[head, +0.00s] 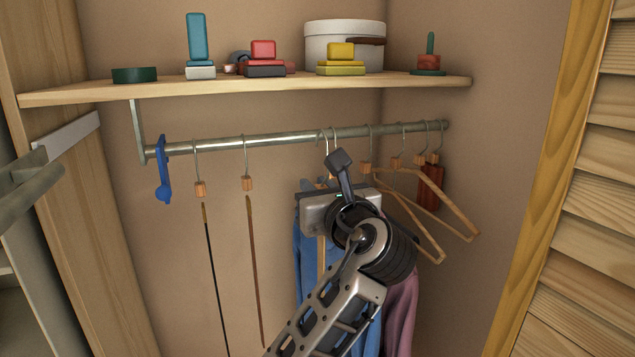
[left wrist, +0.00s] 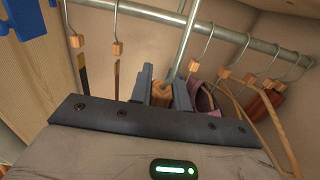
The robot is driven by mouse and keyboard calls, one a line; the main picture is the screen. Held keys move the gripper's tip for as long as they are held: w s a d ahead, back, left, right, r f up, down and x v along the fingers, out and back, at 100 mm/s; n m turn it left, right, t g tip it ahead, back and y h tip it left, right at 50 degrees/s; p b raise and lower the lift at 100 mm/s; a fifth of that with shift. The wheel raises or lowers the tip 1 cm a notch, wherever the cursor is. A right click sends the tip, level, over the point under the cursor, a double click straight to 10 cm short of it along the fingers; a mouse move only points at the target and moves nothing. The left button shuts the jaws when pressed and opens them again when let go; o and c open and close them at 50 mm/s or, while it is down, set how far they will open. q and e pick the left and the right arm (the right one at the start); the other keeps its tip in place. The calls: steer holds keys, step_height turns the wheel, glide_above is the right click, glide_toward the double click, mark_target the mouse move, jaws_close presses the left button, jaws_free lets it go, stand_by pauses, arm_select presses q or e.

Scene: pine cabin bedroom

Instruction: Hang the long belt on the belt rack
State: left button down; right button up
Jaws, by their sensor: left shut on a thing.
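My left gripper (head: 339,163) is raised just below the metal rail, in front of the hanging clothes. In the left wrist view its fingers (left wrist: 162,90) are shut on a small wooden block with a metal stem rising from it, the top of a belt hanger (left wrist: 161,97). A tan strip (head: 321,252), which looks like the long belt, hangs below the gripper, partly hidden by my arm. I cannot tell whether its hook touches the rail (head: 280,140). A black belt (head: 210,265) and a brown belt (head: 254,265) hang from the rail to the left. My right gripper is not in view.
A blue hook-shaped item (head: 162,172) hangs at the rail's left end. Blue clothing (head: 306,250), pink clothing (head: 402,305) and wooden hangers (head: 440,200) crowd the right side. The wooden shelf (head: 110,94) above holds blocks and a white round box (head: 345,40).

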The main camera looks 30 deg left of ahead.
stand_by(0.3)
arm_select(q)
steer(key=p+v, duration=0.4)
steer(key=v, duration=0.4)
steer(key=shift+s+d, duration=0.2)
steer(key=shift+s, duration=0.05)
stand_by(0.3)
